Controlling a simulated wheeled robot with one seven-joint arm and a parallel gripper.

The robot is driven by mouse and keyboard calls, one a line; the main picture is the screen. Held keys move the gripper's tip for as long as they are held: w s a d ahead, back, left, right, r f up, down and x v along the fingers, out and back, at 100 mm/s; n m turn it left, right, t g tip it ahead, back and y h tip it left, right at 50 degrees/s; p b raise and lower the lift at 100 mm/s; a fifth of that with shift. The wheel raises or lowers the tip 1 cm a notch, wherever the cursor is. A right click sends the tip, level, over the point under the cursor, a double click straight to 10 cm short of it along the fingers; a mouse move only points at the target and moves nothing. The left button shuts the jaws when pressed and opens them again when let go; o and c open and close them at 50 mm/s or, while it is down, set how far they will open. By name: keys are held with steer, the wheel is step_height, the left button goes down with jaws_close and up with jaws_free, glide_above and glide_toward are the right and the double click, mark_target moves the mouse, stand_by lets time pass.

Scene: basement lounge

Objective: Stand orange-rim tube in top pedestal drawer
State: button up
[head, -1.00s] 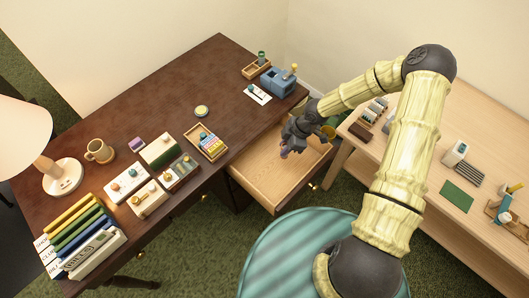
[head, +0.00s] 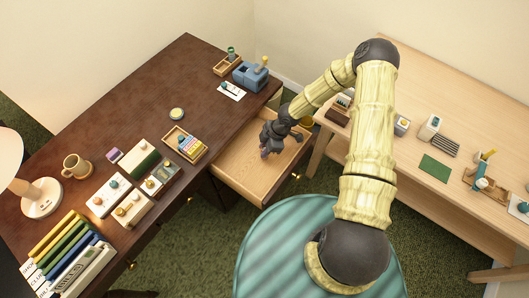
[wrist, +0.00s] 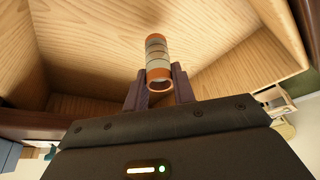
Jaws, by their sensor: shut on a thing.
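The orange-rim tube (wrist: 157,52), with grey and orange bands, is held between the two dark fingers of my gripper (wrist: 158,85) in the wrist view. Its open orange-rimmed end faces the camera. In the head view my gripper (head: 267,148) is pointing down over the open top pedestal drawer (head: 250,170), near its middle. The tube cannot be made out there. The drawer is pulled out from the dark desk, and its pale wooden inside (wrist: 85,45) looks empty. I cannot tell whether the tube touches the drawer floor.
The dark desk (head: 140,105) holds a lamp, a mug (head: 76,166), several small boxes and a blue device (head: 250,74). A pale wooden table (head: 440,110) stands close to the drawer's right. A round teal striped seat (head: 290,250) is in front of the drawer.

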steer(key=shift+f, duration=1.85)
steer(key=o, duration=1)
steer(key=shift+c, duration=0.2)
steer(key=v, duration=1.2)
steer(key=shift+s, duration=0.1)
